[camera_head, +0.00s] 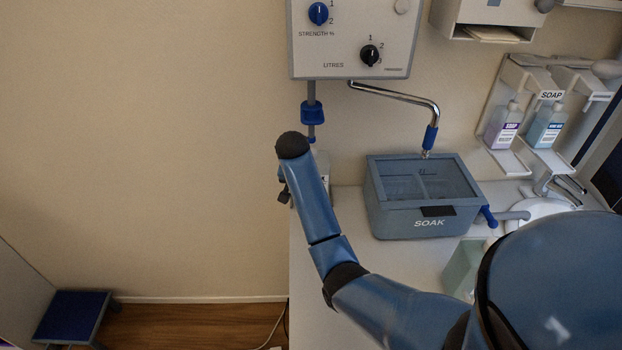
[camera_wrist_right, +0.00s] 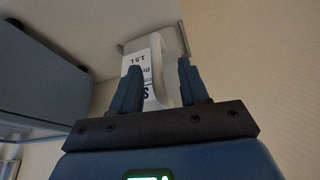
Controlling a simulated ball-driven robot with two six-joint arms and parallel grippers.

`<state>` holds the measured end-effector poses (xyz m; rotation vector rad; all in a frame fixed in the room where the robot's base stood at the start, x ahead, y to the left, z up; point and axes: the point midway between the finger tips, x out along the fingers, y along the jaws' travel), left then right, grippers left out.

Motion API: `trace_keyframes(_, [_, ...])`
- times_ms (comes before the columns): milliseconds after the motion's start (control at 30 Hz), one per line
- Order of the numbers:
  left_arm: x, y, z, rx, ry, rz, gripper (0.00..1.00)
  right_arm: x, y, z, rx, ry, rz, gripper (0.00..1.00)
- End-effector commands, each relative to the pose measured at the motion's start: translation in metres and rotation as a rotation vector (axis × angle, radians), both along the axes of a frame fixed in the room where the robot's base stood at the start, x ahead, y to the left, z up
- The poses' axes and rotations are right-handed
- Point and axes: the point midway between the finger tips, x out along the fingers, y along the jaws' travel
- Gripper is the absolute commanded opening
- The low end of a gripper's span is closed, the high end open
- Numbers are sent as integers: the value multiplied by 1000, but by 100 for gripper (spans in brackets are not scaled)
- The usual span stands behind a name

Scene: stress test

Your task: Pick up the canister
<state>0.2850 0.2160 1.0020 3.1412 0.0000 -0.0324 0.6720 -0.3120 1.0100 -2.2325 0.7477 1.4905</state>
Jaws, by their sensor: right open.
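The canister (camera_wrist_right: 158,75) is white with a printed label reading 1.5 L. In the right wrist view it stands ahead of my right gripper (camera_wrist_right: 161,66), its pale handle showing between the two blue fingers. The fingers are spread apart, one on each side; I cannot tell whether either touches it. In the head view only a sliver of the canister (camera_head: 323,163) shows behind my right arm, below the dispenser tube. My right gripper (camera_head: 284,192) is partly hidden there by its own wrist. My left gripper is not in view.
A grey-blue SOAK tank (camera_head: 415,224) stands on the counter (camera_head: 330,290) to the right of the canister. A wall dispenser (camera_head: 350,45) with dials hangs above. Soap bottles (camera_head: 545,127) and a sink (camera_head: 540,210) are further right. A blue step stool (camera_head: 72,316) is on the floor.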

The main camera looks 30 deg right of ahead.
Motion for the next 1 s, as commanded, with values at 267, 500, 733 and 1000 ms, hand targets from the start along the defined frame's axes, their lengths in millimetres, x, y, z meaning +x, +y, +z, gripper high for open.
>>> trace_keyframes(267, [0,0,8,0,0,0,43,5,-8,-28,0,2,1,44])
trace_keyframes(500, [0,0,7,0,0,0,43,6,-8,-31,0,0,0,44])
trace_keyframes(733, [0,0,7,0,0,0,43,6,-8,-31,0,0,0,17])
trace_keyframes(1000, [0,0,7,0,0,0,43,7,-8,-30,0,0,0,0])
